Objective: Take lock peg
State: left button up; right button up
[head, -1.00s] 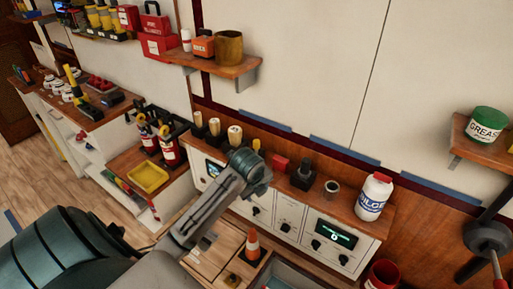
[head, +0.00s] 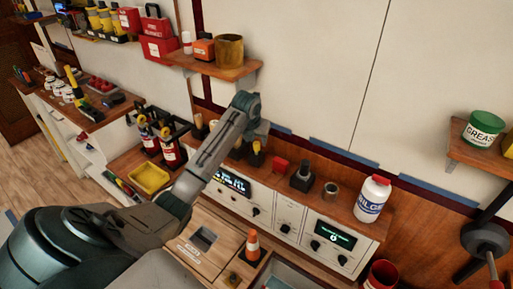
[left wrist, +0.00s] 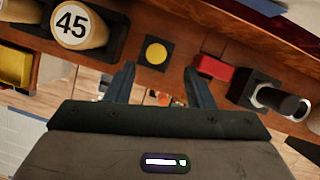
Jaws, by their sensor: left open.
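A peg with a round yellow top (left wrist: 155,52) stands in a square black base in the left wrist view. It also shows in the head view as a small yellow-and-black piece (head: 256,152) on the wooden shelf. I cannot tell for certain that it is the lock peg. A dark cylinder in a black holder (left wrist: 282,102) stands to its right, with a red block (left wrist: 212,68) between them. My left gripper (left wrist: 160,86) is open and empty, its two fingers pointing at the yellow-topped peg without touching it. My right gripper is not in view.
A wooden knob marked 45 (left wrist: 80,25) is close on the left in the wrist view. A cup (head: 330,189) and a white bottle (head: 371,199) stand farther right on the shelf. Panels with screens (head: 334,236) face out below. A brown pot (head: 230,51) sits on a shelf above.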

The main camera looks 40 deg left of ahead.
aim_at(256, 143)
pick_arm(q)
jog(key=shift+w+a+f+p, duration=0.2)
jog(key=shift+w+f+p, duration=0.05)
jog(key=shift+f+p, duration=0.2)
jog(key=x, duration=0.1)
jog(key=p+x, duration=0.1)
jog(key=x, duration=0.1)
jog(key=shift+w+a+f+p, duration=0.1)
jog(key=shift+w+a+p, duration=0.05)
jog(key=shift+a+p, duration=0.15)
jog(key=shift+w+f, duration=0.2)
jog(key=shift+f, duration=0.3)
grip_shut()
